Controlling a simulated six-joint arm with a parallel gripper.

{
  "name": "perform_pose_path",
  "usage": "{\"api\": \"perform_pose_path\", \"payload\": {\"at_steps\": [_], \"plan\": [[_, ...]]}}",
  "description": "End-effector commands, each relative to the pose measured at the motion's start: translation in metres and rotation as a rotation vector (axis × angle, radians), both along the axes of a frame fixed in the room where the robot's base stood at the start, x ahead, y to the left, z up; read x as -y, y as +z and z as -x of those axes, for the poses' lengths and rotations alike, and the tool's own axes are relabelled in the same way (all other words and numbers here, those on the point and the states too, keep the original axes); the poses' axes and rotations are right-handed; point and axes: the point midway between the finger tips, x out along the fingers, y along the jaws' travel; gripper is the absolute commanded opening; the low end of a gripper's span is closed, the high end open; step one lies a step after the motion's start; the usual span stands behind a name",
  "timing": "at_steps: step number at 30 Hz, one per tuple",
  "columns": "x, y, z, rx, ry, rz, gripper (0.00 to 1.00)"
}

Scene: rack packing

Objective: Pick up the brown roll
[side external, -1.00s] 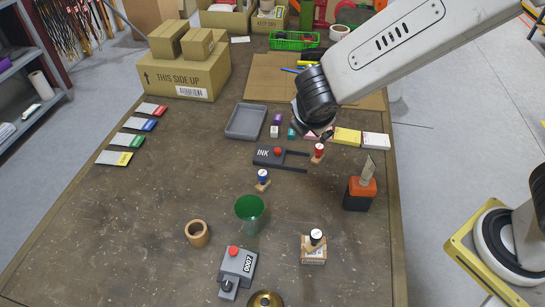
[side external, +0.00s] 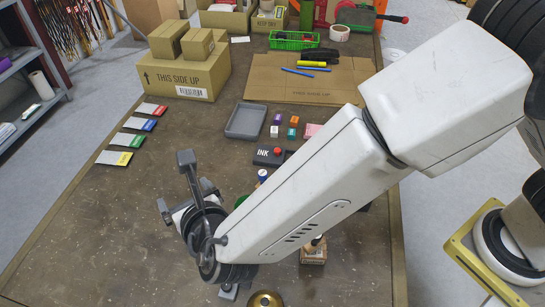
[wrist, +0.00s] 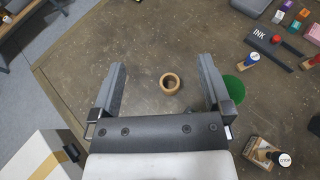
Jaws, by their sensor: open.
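The brown roll (wrist: 163,83) is a small hollow ring standing on the table. In the wrist view it lies between my gripper's two fingers and beyond the palm, apart from both. In the side view my arm hides it. My gripper (wrist: 161,78) is open and empty, with its fingers spread wide on either side of the roll. In the side view my gripper (side external: 172,183) is over the lower left part of the table.
A green cup (wrist: 233,88) stands just right of the right finger. A blue-topped stamp (wrist: 248,60), the INK pad (wrist: 262,36) and a wooden-block stamp (wrist: 262,152) are further right. A white box (wrist: 38,158) shows lower left. The table around the roll is clear.

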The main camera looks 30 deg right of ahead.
Motion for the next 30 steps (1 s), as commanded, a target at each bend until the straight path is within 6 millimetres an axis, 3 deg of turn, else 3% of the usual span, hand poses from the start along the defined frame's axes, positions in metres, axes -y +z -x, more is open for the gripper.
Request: {"api": "perform_pose_path", "payload": {"at_steps": [19, 24, 30], "plan": [[0.002, -0.164, 0.000, -0.003, -0.003, 0.001, 1.00], [0.001, -0.186, 0.000, -0.002, -0.004, -0.003, 1.00], [0.001, -0.192, 0.000, -0.001, -0.004, -0.004, 1.00]]}}
